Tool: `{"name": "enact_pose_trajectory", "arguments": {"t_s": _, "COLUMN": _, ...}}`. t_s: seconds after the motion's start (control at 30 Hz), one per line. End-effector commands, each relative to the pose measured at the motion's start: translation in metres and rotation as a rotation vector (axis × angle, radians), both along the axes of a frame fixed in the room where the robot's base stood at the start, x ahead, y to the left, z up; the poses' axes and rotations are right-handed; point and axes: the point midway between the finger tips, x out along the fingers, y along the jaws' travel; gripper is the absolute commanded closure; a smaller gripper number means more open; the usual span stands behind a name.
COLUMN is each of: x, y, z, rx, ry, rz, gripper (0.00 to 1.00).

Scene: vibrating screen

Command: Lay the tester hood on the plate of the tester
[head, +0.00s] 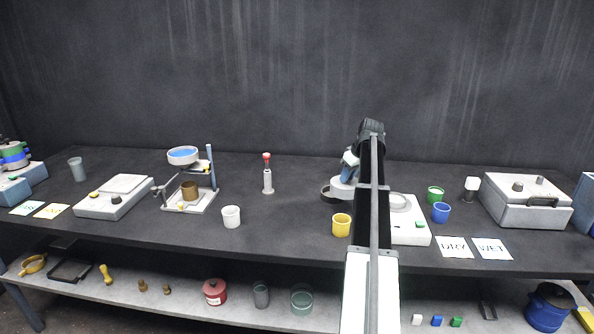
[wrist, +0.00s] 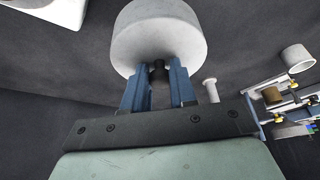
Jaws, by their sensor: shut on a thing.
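The tester hood (wrist: 160,38) is a pale grey round drum with a small dark knob. In the wrist view my gripper (wrist: 158,72) is shut on that knob, and the hood hangs from the fingers. In the head view my gripper (head: 350,168) is partly behind my arm, with the pale hood (head: 341,187) just below it. The tester (head: 410,234) is a white box with a green button and a round grey plate (head: 400,202), partly hidden by my arm. The hood is to the left of the plate and apart from it. A white box corner, likely the tester (wrist: 62,10), shows at the wrist view's top left.
A yellow cup (head: 341,225) stands left of the tester; green (head: 435,194) and blue (head: 441,213) cups stand right of it. A red-topped bottle (head: 267,176) and white cup (head: 231,217) are further left. DRY (head: 455,247) and WET (head: 492,249) cards lie right.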

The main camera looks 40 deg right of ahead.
Motion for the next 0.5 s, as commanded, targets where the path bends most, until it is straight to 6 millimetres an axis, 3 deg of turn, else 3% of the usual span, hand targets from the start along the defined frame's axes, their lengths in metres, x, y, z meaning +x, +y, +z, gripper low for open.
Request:
{"name": "enact_pose_trajectory", "arguments": {"t_s": 0.27, "x": 0.004, "y": 0.007, "z": 0.005, "rx": 0.0, "ry": 0.0, "rz": 0.002, "gripper": 1.0}}
{"name": "enact_pose_trajectory", "arguments": {"t_s": 0.37, "x": 0.014, "y": 0.024, "z": 0.004, "rx": -0.001, "ry": 0.0, "rz": 0.008, "gripper": 1.0}}
{"name": "enact_pose_trajectory", "arguments": {"t_s": 0.5, "x": 0.037, "y": 0.062, "z": 0.002, "rx": -0.002, "ry": -0.001, "rz": 0.018, "gripper": 1.0}}
